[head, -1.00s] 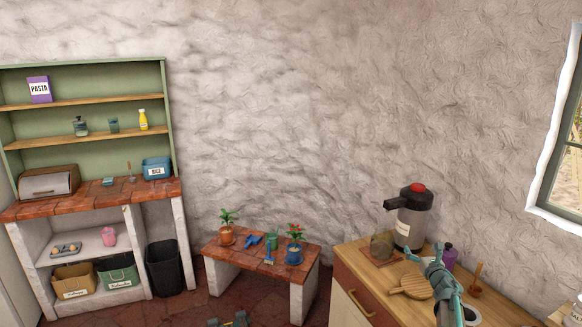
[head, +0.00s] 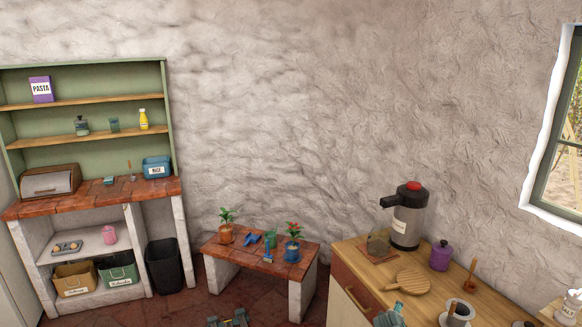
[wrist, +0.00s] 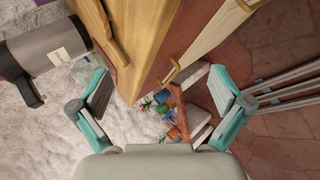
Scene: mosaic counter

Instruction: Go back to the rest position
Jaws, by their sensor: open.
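My gripper (wrist: 160,72) is open and empty in the wrist view, its two teal and grey fingers spread wide. Between and beyond the fingers show the counter's side and, farther off, the low bench with potted plants. In the head view a teal and grey part of my arm shows at the bottom edge, in front of the counter (head: 346,250). The fingertips cannot be made out there.
The counter holds a drinks dispenser (head: 409,218), a glass jug (head: 378,243), a round wooden board (head: 411,281), a purple canister (head: 441,256) and a white mortar (head: 457,314). The plant bench (head: 222,250) stands left of it. A shelf unit (head: 90,190) is at far left.

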